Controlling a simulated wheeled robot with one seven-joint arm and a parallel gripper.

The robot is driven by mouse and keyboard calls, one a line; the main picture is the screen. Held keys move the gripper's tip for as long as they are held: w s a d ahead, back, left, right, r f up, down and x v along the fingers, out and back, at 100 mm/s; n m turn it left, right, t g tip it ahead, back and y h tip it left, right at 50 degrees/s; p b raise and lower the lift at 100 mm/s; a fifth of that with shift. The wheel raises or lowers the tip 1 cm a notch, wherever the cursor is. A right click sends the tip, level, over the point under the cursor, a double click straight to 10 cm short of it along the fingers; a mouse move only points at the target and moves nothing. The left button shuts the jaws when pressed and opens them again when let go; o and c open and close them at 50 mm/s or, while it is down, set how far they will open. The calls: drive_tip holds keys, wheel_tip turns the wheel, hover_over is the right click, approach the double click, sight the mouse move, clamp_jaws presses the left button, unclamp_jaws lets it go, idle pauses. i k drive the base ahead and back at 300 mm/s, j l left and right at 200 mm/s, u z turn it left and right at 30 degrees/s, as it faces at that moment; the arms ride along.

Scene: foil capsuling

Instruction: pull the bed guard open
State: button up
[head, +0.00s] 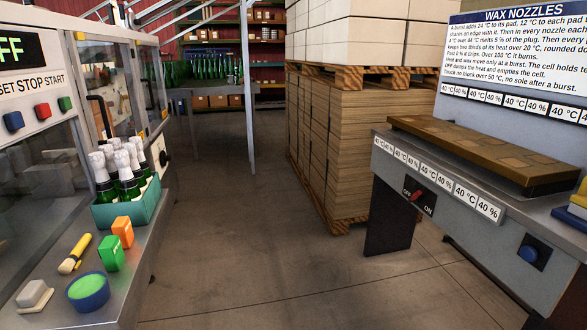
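No part in view is labelled as the bed guard, so I cannot tell for certain which it is. On the left stands a grey machine with framed clear panels. One panel (118,75) has a dark bar handle (98,115) and looks closed, though bottles hide its lower part. The machine's display (14,50) ends in "FF", with blue, red and green buttons below it. On the right, a wax nozzle bench (480,245) carries a flat brown padded slab (485,152). My gripper is not in view.
A teal crate of foil-topped bottles (128,212) stands on the left ledge, near green (111,254) and orange (122,231) blocks, a yellow-handled tool (75,254) and a round green-blue tub (88,291). A loaded pallet (335,150) stands behind. The floor between is clear.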

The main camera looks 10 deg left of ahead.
sight(72, 37)
drive_tip(key=i+u, duration=0.4)
drive_tip(key=i, duration=1.3)
drive_tip(key=i+u, duration=0.35)
drive_tip(key=i, duration=0.15)
drive_tip(key=i+l+u, duration=0.15)
drive_tip(key=i+u, duration=0.2)
drive_tip(key=i+l+u, duration=0.35)
drive_tip(key=i, duration=0.2)
drive_tip(key=i+l+u, duration=1.15)
drive_tip(key=l, duration=0.25)
drive_tip(key=i+l+u, duration=0.3)
drive_tip(key=l, duration=0.2)
drive_tip(key=k, duration=0.1)
